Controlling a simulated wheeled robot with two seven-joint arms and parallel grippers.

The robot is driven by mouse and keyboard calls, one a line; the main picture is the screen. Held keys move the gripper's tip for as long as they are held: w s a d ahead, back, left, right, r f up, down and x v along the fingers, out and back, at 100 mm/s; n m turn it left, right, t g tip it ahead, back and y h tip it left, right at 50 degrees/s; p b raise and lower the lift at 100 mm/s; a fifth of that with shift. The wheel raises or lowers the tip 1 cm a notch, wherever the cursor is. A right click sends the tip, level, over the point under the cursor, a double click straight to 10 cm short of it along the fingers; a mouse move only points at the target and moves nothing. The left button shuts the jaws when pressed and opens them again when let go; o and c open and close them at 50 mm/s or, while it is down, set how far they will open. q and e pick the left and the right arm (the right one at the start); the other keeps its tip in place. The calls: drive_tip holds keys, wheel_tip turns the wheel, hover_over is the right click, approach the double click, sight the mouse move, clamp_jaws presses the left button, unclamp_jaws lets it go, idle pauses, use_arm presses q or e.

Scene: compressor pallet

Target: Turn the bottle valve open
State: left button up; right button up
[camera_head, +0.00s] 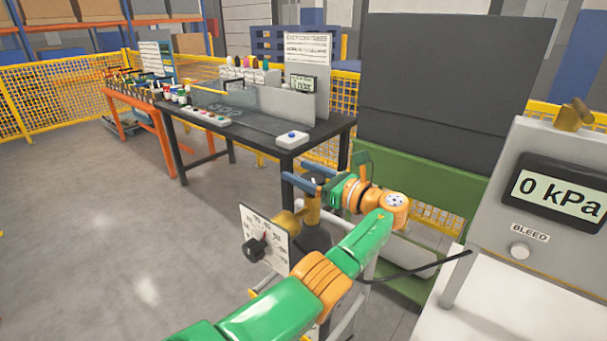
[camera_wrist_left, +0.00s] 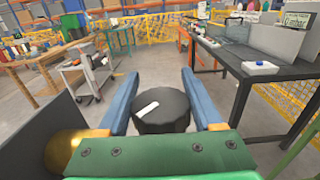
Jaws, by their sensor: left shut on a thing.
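My left gripper (camera_head: 301,180) reaches in at the top of the brass bottle valve (camera_head: 312,207), its blue fingers pointing left in the head view. In the left wrist view, the gripper (camera_wrist_left: 160,88) has its two fingers on either side of a round black valve knob (camera_wrist_left: 175,114) with a white mark on top. The gripper is shut on this knob. The dark bottle (camera_head: 315,238) below the valve is mostly hidden by my arm. My right gripper is not in view.
A scale plate (camera_head: 279,240) with a black knob (camera_head: 254,251) stands just left of the valve. A grey panel (camera_head: 498,172) at right reads 0 kPa and has a BLEED button. A dark workbench (camera_head: 262,127) stands behind. The floor at left is clear.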

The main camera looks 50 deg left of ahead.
sight(323, 183)
use_arm(q)
drive_tip(key=o, duration=0.9)
drive_tip(key=shift+f, duration=0.15)
drive_tip(key=o, duration=0.5)
drive_tip(key=shift+a, duration=0.2)
drive_tip(key=shift+c, duration=0.2)
drive_tip(key=d+b, duration=0.1)
drive_tip(key=d, duration=0.1)
drive_tip(key=d+b, duration=0.1)
drive_tip(key=d, duration=0.1)
drive_tip(key=d+b, duration=0.1)
drive_tip(key=d, duration=0.2)
drive_tip(key=shift+w+d, duration=0.1)
drive_tip(key=shift+w, duration=0.3)
